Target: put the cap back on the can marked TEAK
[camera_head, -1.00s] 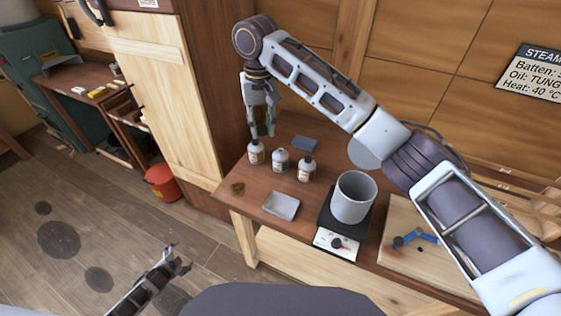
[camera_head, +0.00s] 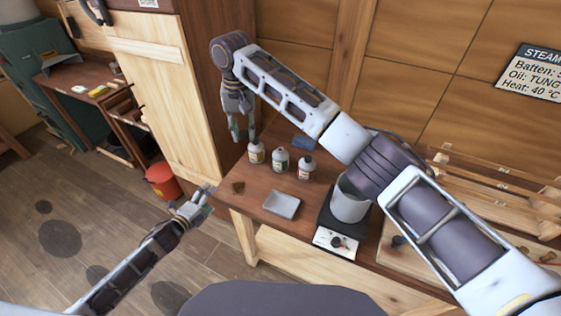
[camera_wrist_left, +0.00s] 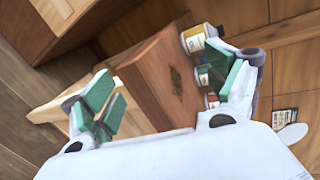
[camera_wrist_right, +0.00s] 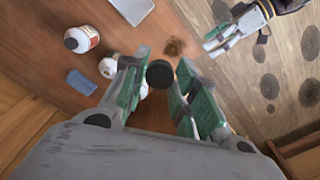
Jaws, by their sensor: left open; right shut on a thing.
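Three small white cans stand in a row on the bench: a left can (camera_head: 256,153), a middle can (camera_head: 280,160) and a right can (camera_head: 306,168). Their labels are too small to read, so I cannot tell which is TEAK. My right gripper (camera_head: 240,137) is just left of the left can and above the bench. It is shut on a round black cap (camera_wrist_right: 160,74), seen between its fingertips in the right wrist view. My left gripper (camera_head: 196,206) is open and empty, off the bench's left end. A yellow-labelled can (camera_wrist_left: 200,38) shows past its finger in the left wrist view.
A shallow grey tray (camera_head: 282,204) and a brown patch (camera_head: 238,188) lie in front of the cans. A blue cloth (camera_head: 304,143) lies behind them. A tall wooden cabinet (camera_head: 160,90) rises at left.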

